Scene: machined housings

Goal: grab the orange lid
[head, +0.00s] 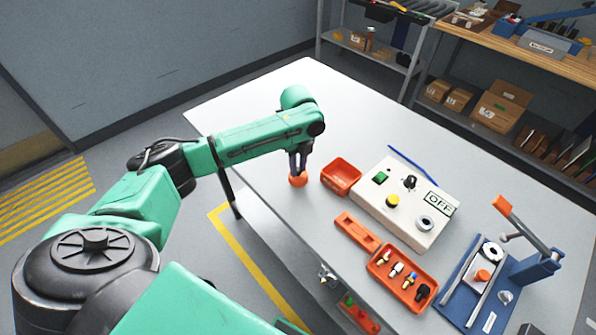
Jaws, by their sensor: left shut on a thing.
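My left gripper (298,170) points down over the table's left part and is shut on a small round orange piece, which I take to be the orange lid (298,181). The lid shows below the fingertips, just left of an open orange box (341,177). I cannot tell whether the lid touches the table. My right gripper is not in view.
A white control box (405,205) with knobs and an OFF sign stands right of the orange box. A flat orange piece (357,233), an orange tray of fittings (402,280) and a blue fixture (480,290) lie nearer. The white table (245,105) is clear at the back left.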

